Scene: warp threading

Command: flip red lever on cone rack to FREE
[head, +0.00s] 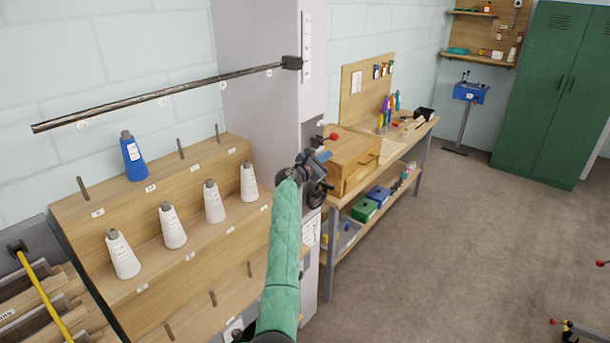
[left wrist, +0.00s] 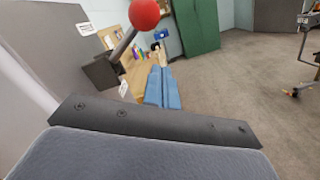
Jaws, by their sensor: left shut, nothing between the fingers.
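The red lever has a round red knob (head: 333,136) on a short rod. It sits at the edge of the grey column beside the wooden cone rack (head: 107,205). In the left wrist view the knob (left wrist: 145,13) is at the top, and its grey rod slants down left to a dark block (left wrist: 101,72). My left gripper (head: 323,156) is shut and empty, just below the knob in the head view. Its blue fingers (left wrist: 162,88) show below and right of the knob; I cannot tell whether they touch it. My right gripper is not in view.
The rack holds one blue cone (head: 133,160) and several white cones (head: 173,228). A long dark bar (head: 160,94) runs above it. A workbench with a wooden box (head: 350,160) stands behind my left gripper. Open floor (head: 430,240) lies to the right.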

